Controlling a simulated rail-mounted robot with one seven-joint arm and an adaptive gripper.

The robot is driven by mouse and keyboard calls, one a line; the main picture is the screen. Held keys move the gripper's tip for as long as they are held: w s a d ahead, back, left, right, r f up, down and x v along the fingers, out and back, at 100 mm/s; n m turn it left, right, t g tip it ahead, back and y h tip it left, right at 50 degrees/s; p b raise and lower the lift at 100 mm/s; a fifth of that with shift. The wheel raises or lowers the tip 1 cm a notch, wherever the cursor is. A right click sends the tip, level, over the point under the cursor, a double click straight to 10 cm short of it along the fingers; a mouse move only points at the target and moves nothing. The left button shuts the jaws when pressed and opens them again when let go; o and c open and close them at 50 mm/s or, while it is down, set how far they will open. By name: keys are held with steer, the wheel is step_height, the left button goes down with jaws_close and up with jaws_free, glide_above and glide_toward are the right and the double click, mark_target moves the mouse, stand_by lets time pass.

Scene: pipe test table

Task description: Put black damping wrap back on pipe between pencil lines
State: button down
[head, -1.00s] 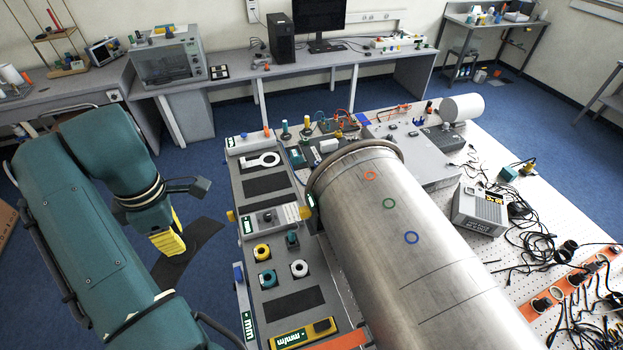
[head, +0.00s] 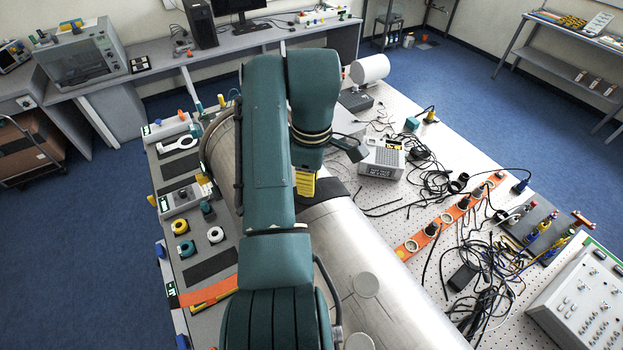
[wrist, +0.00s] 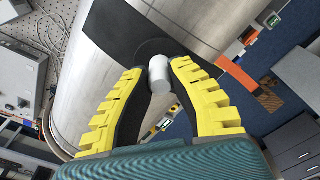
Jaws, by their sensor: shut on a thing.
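The black damping wrap (head: 333,188) lies over the top of the big metal pipe (head: 385,300), partly hidden behind my gripper (head: 305,186). In the wrist view the wrap (wrist: 112,28) curves across the pipe (wrist: 88,70), seemingly against it; I cannot tell whether it touches everywhere. A grey cylindrical knob (wrist: 159,75) stands out from a dark disc on the wrap. My gripper's yellow fingers (wrist: 157,66) are closed around this knob. Thin dark lines mark the pipe nearer the camera in the head view. I cannot tell whether the wrap sits between the pencil lines.
Cables (head: 480,265), an orange strip (head: 447,217) and a grey box (head: 382,158) occupy the table to the right.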

steer(key=shift+a, duration=0.1)
steer(key=shift+r+n, duration=0.1)
steer(key=shift+n, duration=0.3)
steer(key=shift+f, duration=2.1)
steer(key=shift+f, duration=0.35)
steer(key=c, duration=1)
jaws_free()
steer(key=shift+c, duration=0.2)
steer(key=r, duration=1.2)
steer(key=shift+d, duration=0.35)
